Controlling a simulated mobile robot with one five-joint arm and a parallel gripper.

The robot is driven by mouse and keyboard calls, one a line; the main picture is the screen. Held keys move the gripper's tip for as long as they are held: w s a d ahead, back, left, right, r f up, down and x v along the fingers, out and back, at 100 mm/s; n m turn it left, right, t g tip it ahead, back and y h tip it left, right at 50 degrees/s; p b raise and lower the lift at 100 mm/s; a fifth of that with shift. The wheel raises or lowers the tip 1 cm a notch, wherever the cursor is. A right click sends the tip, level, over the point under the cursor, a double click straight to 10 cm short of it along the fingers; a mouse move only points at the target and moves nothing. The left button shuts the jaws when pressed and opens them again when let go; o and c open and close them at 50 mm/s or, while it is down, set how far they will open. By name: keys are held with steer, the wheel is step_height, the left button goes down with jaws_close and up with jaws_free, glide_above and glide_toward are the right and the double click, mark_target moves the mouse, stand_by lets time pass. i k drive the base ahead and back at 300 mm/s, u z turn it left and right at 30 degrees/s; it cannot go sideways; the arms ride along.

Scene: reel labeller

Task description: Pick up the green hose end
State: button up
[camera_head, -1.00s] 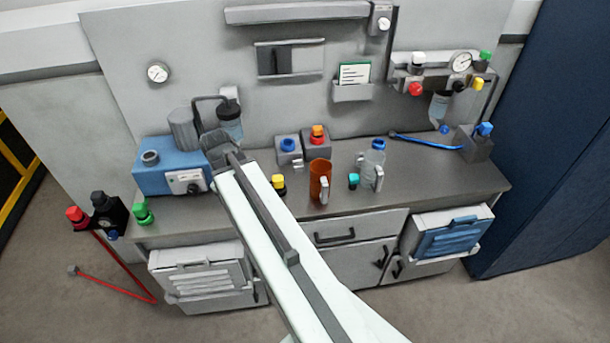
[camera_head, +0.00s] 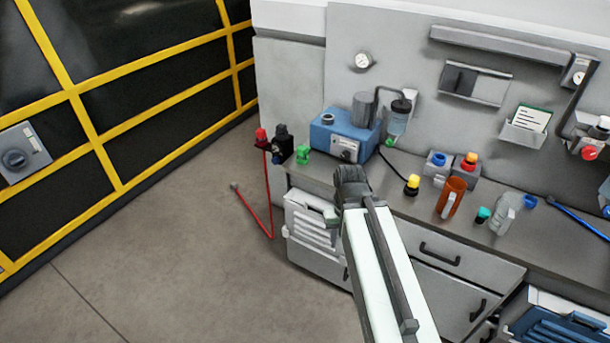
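A small green piece (camera_head: 303,155), which looks like the green hose end, sits at the left end of the counter, in front of the blue box. No hose shows clearly on it. My gripper (camera_head: 350,180) is seen from behind at the end of my arm, over the counter's front edge, right of the green piece in the picture and apart from it. Its fingers are hidden, so their opening and anything between them do not show. A teal piece (camera_head: 483,215) stands further right on the counter, beside a clear bottle.
A red-topped fitting (camera_head: 261,137) and a black fitting (camera_head: 283,142) are left of the green piece; a red hose (camera_head: 268,205) hangs to the floor. The blue box (camera_head: 345,135) stands behind. Floor at left is clear.

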mark_target(302, 151)
steer(key=z, duration=0.15)
steer(key=k, duration=0.35)
steer(key=u, duration=0.95)
steer(key=i, duration=1.45)
steer(key=u, duration=0.6)
steer(key=i, duration=0.9)
steer(key=z, duration=0.35)
